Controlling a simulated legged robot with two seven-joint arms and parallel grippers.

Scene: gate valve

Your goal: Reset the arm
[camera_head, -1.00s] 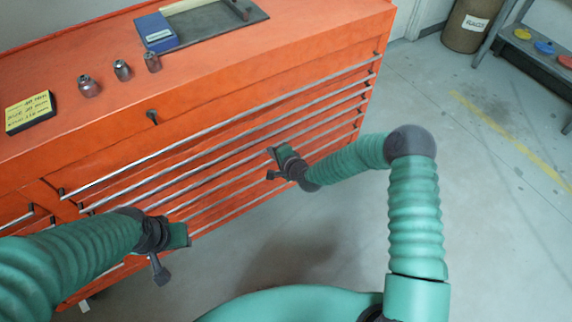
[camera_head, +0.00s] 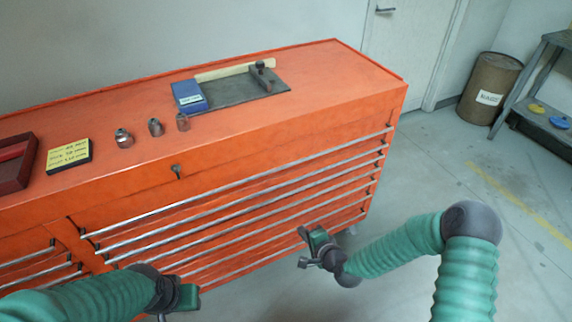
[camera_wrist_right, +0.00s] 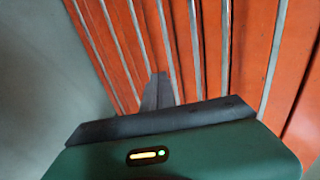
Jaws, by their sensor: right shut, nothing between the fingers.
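My right arm comes in from the right in the head view, and its gripper (camera_head: 306,248) hangs in front of the lower drawers of the orange tool cabinet (camera_head: 330,75). The right gripper is shut and empty. In the right wrist view its dark finger (camera_wrist_right: 158,92) points at the drawer fronts and their metal handles, apart from them as far as I can tell. My left arm comes in from the lower left, with its gripper (camera_head: 175,300) low in front of the drawers near the bottom edge. Its fingers are partly cut off, so its opening is unclear.
On the cabinet top stand several small metal sockets (camera_head: 155,127), a yellow note block (camera_head: 68,154), a blue box (camera_head: 188,96), a dark mat (camera_head: 225,98) with a hammer-like tool, and a dark red tray (camera_head: 15,160). A brown barrel (camera_head: 488,88) and a grey shelf stand at right. The floor between is clear.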

